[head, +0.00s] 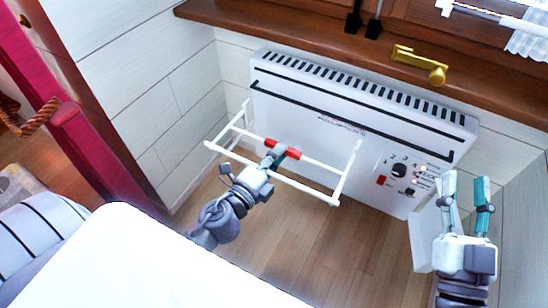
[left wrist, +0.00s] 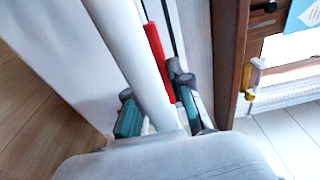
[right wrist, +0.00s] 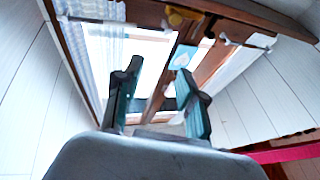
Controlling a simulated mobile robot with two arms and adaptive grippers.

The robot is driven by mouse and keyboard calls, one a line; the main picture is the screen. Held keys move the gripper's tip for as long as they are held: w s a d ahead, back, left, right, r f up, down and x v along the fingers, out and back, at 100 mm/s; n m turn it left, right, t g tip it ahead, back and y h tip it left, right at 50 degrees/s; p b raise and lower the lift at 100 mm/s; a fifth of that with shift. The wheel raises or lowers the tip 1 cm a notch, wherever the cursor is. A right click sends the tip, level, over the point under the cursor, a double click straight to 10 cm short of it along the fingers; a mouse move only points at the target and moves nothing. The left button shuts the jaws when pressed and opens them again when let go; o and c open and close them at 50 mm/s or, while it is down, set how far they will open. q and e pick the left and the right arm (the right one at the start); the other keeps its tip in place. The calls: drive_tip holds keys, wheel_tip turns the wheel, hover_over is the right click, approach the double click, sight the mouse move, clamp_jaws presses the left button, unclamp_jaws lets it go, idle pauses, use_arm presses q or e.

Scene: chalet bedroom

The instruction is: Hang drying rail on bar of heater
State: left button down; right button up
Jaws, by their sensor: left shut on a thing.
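The drying rail (head: 315,191) is a white tube frame with a red section (head: 292,154) on one bar. My left gripper (head: 275,157) is shut on it near the red section; in the left wrist view the white tube (left wrist: 135,60) runs between the fingers (left wrist: 155,110). The heater (head: 300,112) is a white panel on the wall under the window sill, with a long black bar (head: 350,123) across its front. The rail is in front of the heater, below the bar; whether its ends touch the heater I cannot tell. My right gripper (head: 467,190) is open and empty at the heater's right end.
The wooden sill (head: 300,38) with a brass handle (head: 420,66) runs above the heater. The heater's knob (head: 399,171) is at its lower right. A white surface (head: 150,265) fills the lower left. Bare wooden floor (head: 320,240) lies below the rail.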

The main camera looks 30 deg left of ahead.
use_arm(q)
drive_tip(key=shift+w+r, duration=0.15)
drive_tip(key=shift+w, duration=0.85)
use_arm(e)
drive_tip(key=shift+f+g+h+p, duration=0.8)
drive_tip(key=shift+f+g, duration=1.4)
drive_tip(key=shift+f, duration=1.25)
use_arm(q)
drive_tip(key=w+f+b, duration=0.2)
drive_tip(key=w, duration=0.6)
drive_tip(key=shift+w+d+f, duration=0.15)
drive_tip(key=shift+w+f, duration=0.1)
drive_tip(key=shift+w, duration=0.1)
use_arm(e)
wheel_tip(320, 180, up, 9)
drive_tip(key=s+t+y, duration=0.1)
drive_tip(key=t+y, duration=0.1)
drive_tip(key=t, duration=0.4)
drive_tip(key=shift+r, duration=0.1)
